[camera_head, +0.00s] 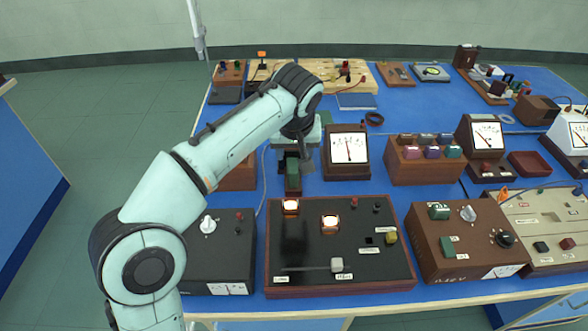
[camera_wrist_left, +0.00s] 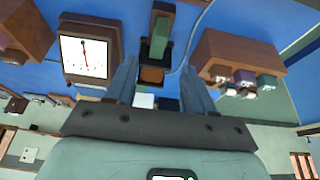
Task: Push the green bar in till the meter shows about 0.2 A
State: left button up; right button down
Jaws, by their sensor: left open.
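The green bar (camera_head: 292,170) stands out of a narrow dark holder behind the black panel, partly covered by my left gripper. In the left wrist view the green bar (camera_wrist_left: 164,30) lies just beyond the fingertips, in line with the gap between them. My left gripper (camera_head: 303,163) is open, close above or beside the bar; I cannot tell if it touches. The fingers also show in the left wrist view (camera_wrist_left: 158,76), apart and with nothing gripped. A brown meter (camera_head: 348,149) stands right of the bar, its needle near mid-scale; the numbers are too small to read. My right gripper is out of view.
The black panel (camera_head: 365,240) with two lit lamps lies in front. A brown box with several coloured blocks (camera_head: 425,168) stands right of the meter. A dark control box (camera_head: 222,262) sits at front left.

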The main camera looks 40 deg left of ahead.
aim_at(293, 171)
pick_arm(q)
jog(key=b+x, duration=0.3)
jog(key=x, duration=0.9)
jog(key=shift+a+f+b, duration=0.1)
jog(key=shift+f+b, duration=0.2)
jog(key=shift+f, duration=0.1)
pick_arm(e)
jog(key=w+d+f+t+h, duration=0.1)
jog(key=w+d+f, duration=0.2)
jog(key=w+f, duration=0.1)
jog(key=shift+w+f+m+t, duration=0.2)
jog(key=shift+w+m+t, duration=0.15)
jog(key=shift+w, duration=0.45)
